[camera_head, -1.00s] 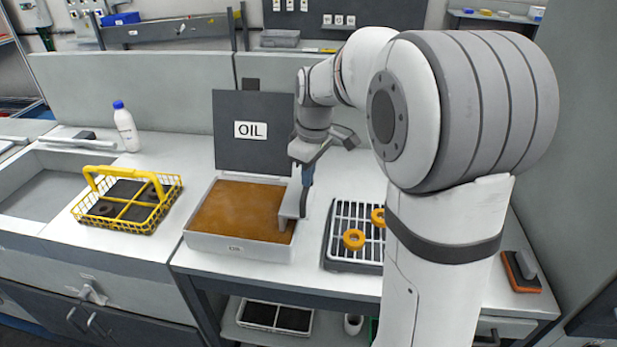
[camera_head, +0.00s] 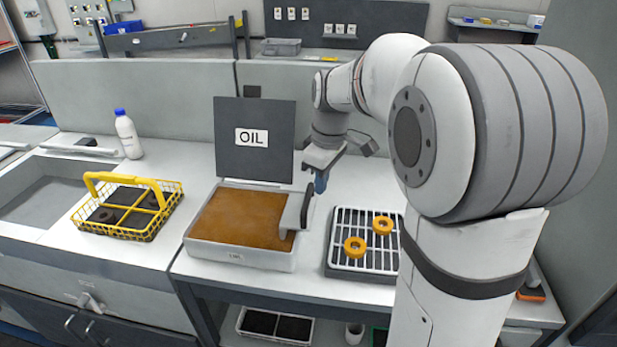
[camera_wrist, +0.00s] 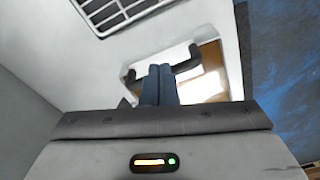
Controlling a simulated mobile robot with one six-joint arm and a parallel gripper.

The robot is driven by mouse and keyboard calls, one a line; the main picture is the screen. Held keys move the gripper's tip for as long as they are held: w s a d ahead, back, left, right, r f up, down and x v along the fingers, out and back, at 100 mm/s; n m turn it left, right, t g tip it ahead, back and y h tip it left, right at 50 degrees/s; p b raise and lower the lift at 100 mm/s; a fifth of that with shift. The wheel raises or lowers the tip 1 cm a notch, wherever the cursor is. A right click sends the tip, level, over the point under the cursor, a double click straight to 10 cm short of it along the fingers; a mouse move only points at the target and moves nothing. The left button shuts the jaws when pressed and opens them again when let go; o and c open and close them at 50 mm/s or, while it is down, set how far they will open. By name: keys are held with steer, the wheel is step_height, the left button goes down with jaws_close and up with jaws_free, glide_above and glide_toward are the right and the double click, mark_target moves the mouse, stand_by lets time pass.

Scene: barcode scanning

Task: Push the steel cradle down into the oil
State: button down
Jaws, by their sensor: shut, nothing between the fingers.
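The oil tank (camera_head: 225,254) is a white open box of brown oil, with a dark lid labelled OIL (camera_head: 251,137) standing up behind it. The grey steel cradle (camera_head: 292,211) stands at the tank's right side, its upright part rising above the rim and its lower end at the oil. How deep it sits is hard to tell. My gripper (camera_head: 321,187) is shut and empty, with blue fingertips pointing down just right of the cradle's upright. In the wrist view the fingers (camera_wrist: 160,84) cover part of a dark bar (camera_wrist: 187,59) over the tank (camera_wrist: 212,62).
A slatted rack (camera_head: 345,270) with two yellow-orange rings (camera_head: 355,246) stands right of the tank. A yellow wire basket (camera_head: 148,234) with dark rings and a white bottle (camera_head: 128,136) are on the left. Clear white counter lies between basket and tank.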

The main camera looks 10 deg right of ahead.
step_height(320, 180, up, 7)
steer(key=shift+s+d+f, duration=0.2)
steer(key=shift+s, duration=0.05)
stand_by(0.8)
